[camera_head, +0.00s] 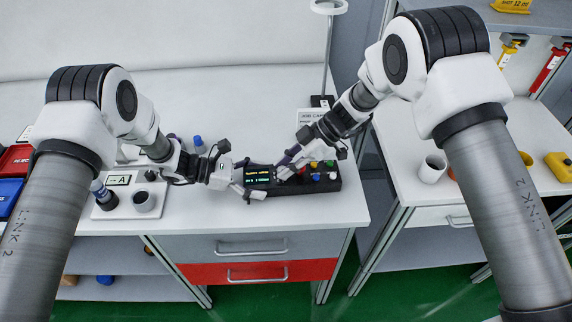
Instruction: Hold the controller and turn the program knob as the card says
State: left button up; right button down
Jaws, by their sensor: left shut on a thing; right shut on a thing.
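The controller (293,187) is a dark box on the white bench, with a small lit screen (258,174) and coloured buttons toward its right end. My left gripper (250,183) is shut on the controller's left end. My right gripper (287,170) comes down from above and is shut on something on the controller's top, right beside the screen. That spot fits the program knob, but the fingers hide it. The job card (311,114) stands behind the controller, partly covered by my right arm; its text is too small to read.
A lamp or stand pole (328,55) rises behind the card. A second bench at right holds a white cup (432,169).

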jog(key=m+t, duration=0.2)
jog(key=m, duration=0.1)
jog(key=shift+s+t, duration=0.15)
jog(key=shift+t, duration=0.25)
